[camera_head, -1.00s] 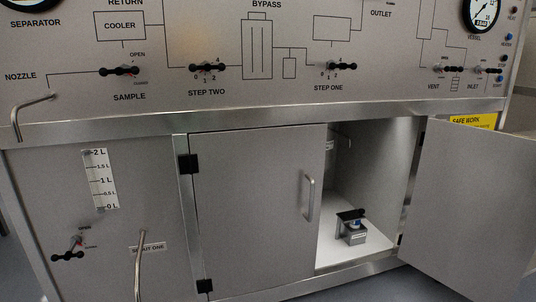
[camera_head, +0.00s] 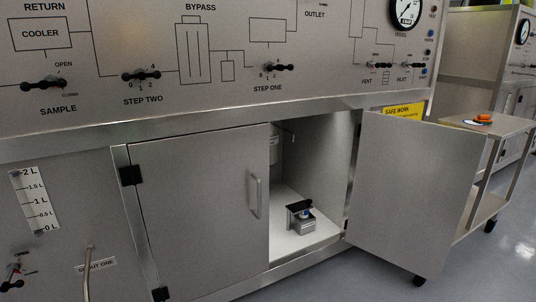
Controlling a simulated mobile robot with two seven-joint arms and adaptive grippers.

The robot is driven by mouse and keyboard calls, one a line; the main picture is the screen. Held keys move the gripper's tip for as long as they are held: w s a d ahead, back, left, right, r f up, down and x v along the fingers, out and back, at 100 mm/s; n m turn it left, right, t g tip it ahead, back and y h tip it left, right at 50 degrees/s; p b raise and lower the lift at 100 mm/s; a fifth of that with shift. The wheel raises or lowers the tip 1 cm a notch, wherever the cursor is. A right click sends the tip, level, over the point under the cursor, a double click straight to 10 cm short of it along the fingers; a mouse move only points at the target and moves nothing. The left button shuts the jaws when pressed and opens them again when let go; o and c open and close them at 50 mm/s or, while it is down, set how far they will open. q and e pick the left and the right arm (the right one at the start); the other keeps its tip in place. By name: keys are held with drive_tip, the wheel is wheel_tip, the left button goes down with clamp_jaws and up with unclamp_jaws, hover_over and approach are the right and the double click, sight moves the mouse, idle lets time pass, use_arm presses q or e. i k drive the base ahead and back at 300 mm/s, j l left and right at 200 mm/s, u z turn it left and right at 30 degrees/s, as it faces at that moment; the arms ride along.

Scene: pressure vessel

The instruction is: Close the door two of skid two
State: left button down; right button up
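The skid's lower cabinet has two doors. The left door (camera_head: 200,210) is closed flush with the frame and has a vertical bar handle (camera_head: 255,194) near its right edge. The right door (camera_head: 415,195) stands wide open, swung outward on hinges at the right side of the opening. Its face toward me is plain, and no handle shows on it. No label tells which door is door two. Neither gripper is in view.
Above is the panel (camera_head: 160,60) with black valve handles. A bent spout pipe (camera_head: 87,270) projects at the lower left. A cart (camera_head: 500,126) with an orange item (camera_head: 484,117) stands behind the open door at right. Clear floor (camera_head: 490,265) shows at lower right.

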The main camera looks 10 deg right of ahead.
sight(414, 179)
drive_tip(key=i+l+u, duration=0.1)
drive_tip(key=l, duration=0.7)
drive_tip(key=i+l+u, duration=0.15)
drive_tip(key=l, duration=0.65)
drive_tip(key=l+u, duration=0.15)
drive_tip(key=l, duration=0.35)
drive_tip(key=l+u, duration=0.15)
drive_tip(key=l, duration=0.3)
drive_tip(key=k+l+u, duration=0.15)
drive_tip(key=l, duration=0.35)
drive_tip(key=l+u, duration=0.1)
drive_tip(key=l, duration=0.4)
drive_tip(key=k+l+u, duration=0.15)
drive_tip(key=l, duration=0.3)
drive_tip(key=l+u, duration=0.15)
drive_tip(key=l, duration=0.3)
drive_tip(key=k+l+u, duration=0.15)
drive_tip(key=l, duration=0.3)
drive_tip(key=k+l+u, duration=0.15)
drive_tip(key=l, duration=0.4)
drive_tip(key=l+u, duration=0.15)
drive_tip(key=l, duration=0.4)
drive_tip(key=i+l, duration=0.15)
drive_tip(key=l, duration=0.15)
drive_tip(key=i+l, duration=0.15)
drive_tip(key=l, duration=0.2)
drive_tip(key=i+l+u, duration=0.1)
drive_tip(key=l, duration=0.2)
drive_tip(key=k, duration=0.2)
